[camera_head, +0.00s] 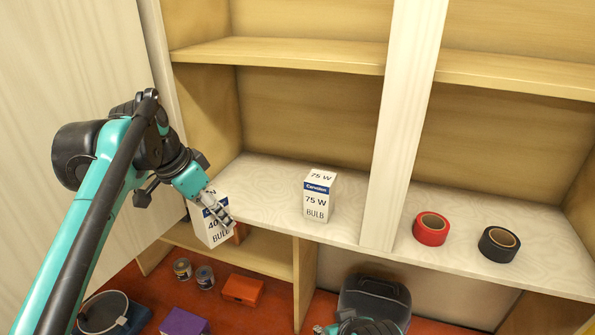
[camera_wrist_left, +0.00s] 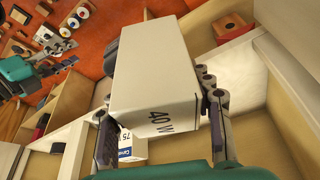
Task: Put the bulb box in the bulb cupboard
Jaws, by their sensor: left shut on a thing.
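My left gripper (camera_head: 221,213) is shut on a white bulb box (camera_head: 212,234) marked "40 W BULB". In the left wrist view the box (camera_wrist_left: 150,75) sits between the two fingers. In the head view it overlaps the left front edge of the white cupboard shelf (camera_head: 262,205); I cannot tell whether it touches it. Another bulb box (camera_head: 317,204), marked "75 W" with a blue band, stands upright on this shelf, right of the held box. My right gripper (camera_head: 327,328) shows only partly at the bottom edge, its opening unclear.
A pale upright post (camera_head: 402,130) divides the cupboard. A red tape roll (camera_head: 431,228) and a black tape roll (camera_head: 498,243) lie in the right bay. A wooden shelf (camera_head: 280,52) runs above. Below are cans (camera_head: 204,277) and an orange box (camera_head: 243,289). White shelf surface behind the held box is clear.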

